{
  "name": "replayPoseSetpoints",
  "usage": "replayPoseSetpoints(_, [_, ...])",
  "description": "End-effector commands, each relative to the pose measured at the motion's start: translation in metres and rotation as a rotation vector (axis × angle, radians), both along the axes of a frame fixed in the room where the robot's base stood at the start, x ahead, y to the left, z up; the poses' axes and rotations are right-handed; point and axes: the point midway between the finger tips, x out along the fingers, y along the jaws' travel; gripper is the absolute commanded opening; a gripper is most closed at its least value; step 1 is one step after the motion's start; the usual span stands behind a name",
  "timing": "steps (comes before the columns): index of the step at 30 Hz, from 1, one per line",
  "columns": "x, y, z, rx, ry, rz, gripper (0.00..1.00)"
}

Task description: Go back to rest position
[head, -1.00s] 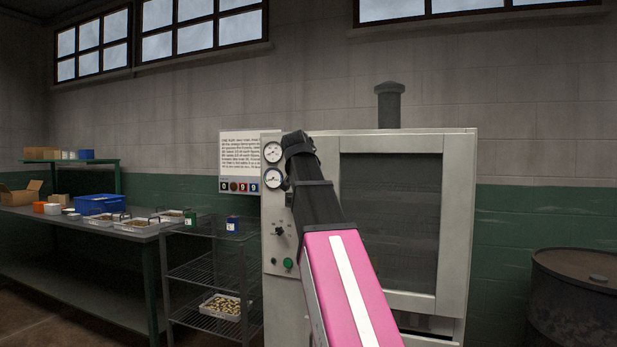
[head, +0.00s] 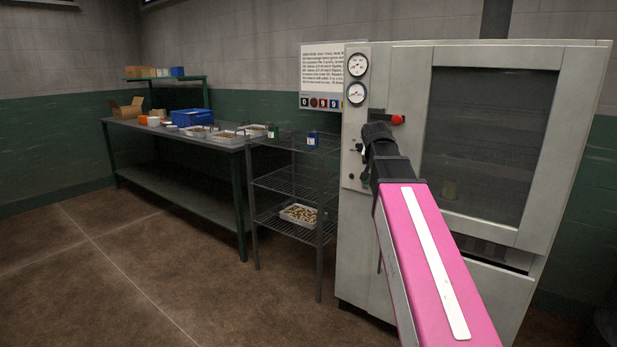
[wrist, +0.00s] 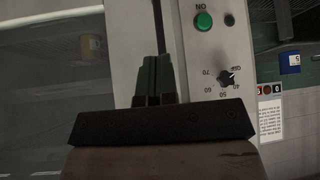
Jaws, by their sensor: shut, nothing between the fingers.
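My arm reaches up from the bottom right in the head view, in front of a grey cabinet oven (head: 400,70). My gripper (head: 376,132) is at the far black end of the arm, before the oven's control panel, below the gauges. In the wrist view my gripper (wrist: 154,75) has its dark fingers together, with nothing held. They point towards the oven front, beside the panel with a green ON button (wrist: 204,21) and a dial (wrist: 226,77), seen upside down. Contact with the oven cannot be told.
Left of the oven stand a wire rack (head: 283,184) with a tray of brass-coloured parts (head: 299,215) and a workbench (head: 165,134) with a blue bin (head: 191,118) and trays. A red button (head: 397,119) sits near my gripper. Floor at the left (head: 110,270) is clear.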

Motion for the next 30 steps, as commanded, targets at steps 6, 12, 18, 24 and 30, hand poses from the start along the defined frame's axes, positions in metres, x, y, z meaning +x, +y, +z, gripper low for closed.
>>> replayPoseSetpoints(6, [-0.021,0.011,-0.091,0.011,0.131,0.076,0.00])
replayPoseSetpoints(12, [-0.046,0.020,-0.167,0.025,0.244,0.146,0.00])
replayPoseSetpoints(18, [-0.079,0.030,-0.237,0.048,0.354,0.216,0.00])
replayPoseSetpoints(24, [-0.119,0.039,-0.301,0.074,0.460,0.285,0.00])
replayPoseSetpoints(30, [-0.164,0.048,-0.358,0.108,0.561,0.353,0.00])
